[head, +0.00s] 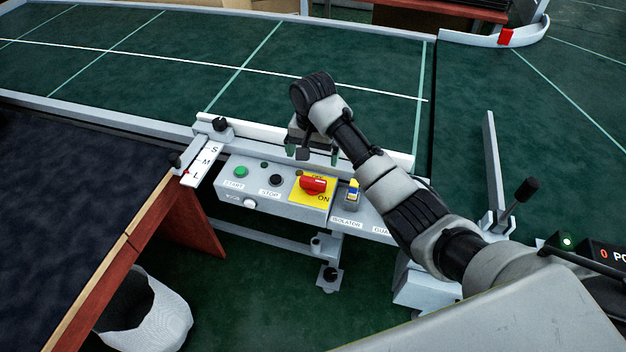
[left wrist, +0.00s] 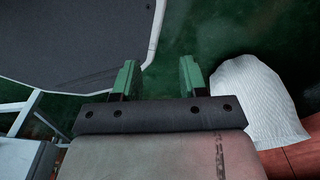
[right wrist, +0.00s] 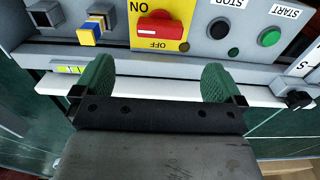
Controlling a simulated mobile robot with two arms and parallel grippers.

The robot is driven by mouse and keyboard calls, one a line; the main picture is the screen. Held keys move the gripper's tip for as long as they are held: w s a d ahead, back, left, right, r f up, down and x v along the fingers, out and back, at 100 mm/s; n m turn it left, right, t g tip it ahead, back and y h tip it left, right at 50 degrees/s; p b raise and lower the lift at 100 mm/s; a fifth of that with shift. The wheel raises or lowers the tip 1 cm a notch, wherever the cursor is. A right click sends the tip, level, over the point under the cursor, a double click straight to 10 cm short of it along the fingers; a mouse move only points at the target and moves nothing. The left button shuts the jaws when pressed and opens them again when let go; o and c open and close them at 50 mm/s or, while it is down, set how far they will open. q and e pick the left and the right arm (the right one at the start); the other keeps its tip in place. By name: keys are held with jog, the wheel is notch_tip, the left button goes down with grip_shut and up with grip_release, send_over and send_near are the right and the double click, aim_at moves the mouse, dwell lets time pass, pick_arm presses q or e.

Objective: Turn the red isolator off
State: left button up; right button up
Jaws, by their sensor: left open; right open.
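The red isolator (head: 313,185) is a red rotary handle on a yellow plate (head: 299,195) marked ON, on the grey control panel beside the conveyor. In the right wrist view the red handle (right wrist: 160,27) lies sideways, with OFF on the plate beside it. My right gripper (head: 318,156) is open and empty, above the panel's back edge and apart from the handle. Its green fingers (right wrist: 158,80) show spread in the right wrist view, with the handle ahead between them. My left gripper (left wrist: 158,75) is open and empty, over the green floor; it is not visible in the head view.
The panel also has a green START button (head: 241,172), a black STOP button (head: 275,180) and a blue-yellow part (head: 352,191) at the right. An S-M-L scale (head: 203,165) stands left. A black lever (head: 526,189) rises at right. A white bin (left wrist: 258,105) stands below.

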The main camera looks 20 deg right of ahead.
aim_at(313, 180)
notch_tip(313, 180, down, 11)
jog(key=shift+r+b, duration=0.2)
jog(key=shift+b, duration=0.1)
jog(key=c, duration=0.9)
